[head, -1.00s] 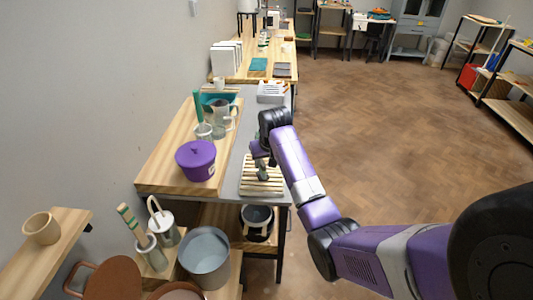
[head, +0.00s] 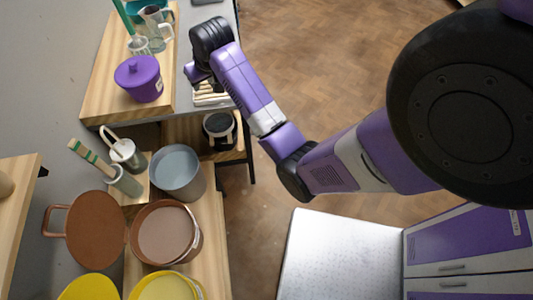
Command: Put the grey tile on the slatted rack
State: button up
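The slatted rack (head: 210,100) lies on the grey worktop, and only its near slats show past my arm. My gripper (head: 197,73) is above or at the rack's far side. My black wrist joint and purple arm cover its fingers, so I cannot see whether it is open, shut or holding something. No grey tile shows in the current head view; the rack's far part is hidden.
A purple lidded pot (head: 139,80) and glass jugs (head: 157,25) stand on the wooden board left of the rack. Below are a grey bucket (head: 178,171), a dark-rimmed pot (head: 219,129) and a brown tub (head: 192,250). Open floor lies to the right.

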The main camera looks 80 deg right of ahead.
jog(key=s+a+f+n+t, duration=0.2)
jog(key=a+f, duration=0.5)
jog(key=a, duration=0.5)
jog(key=s+a+n+t, duration=0.25)
jog(key=s+a, duration=0.55)
jog(key=a, duration=0.4)
jog(key=s+a+r+n+t+y, duration=0.1)
jog(key=s+a+r+t, duration=0.2)
jog(key=s+a+r, duration=0.2)
jog(key=s+a+r+n+t+y, duration=0.2)
jog(key=s+a+r, duration=0.3)
jog(key=s+r, duration=0.6)
jog(key=shift+s+t, duration=0.45)
jog(key=shift+s, duration=0.35)
jog(key=shift+r+n, duration=0.1)
jog(key=shift+n, duration=0.15)
notch_tip(320, 180, down, 3)
jog(key=b, duration=0.2)
jog(key=shift+r+b, duration=0.2)
jog(key=shift+b, duration=0.1)
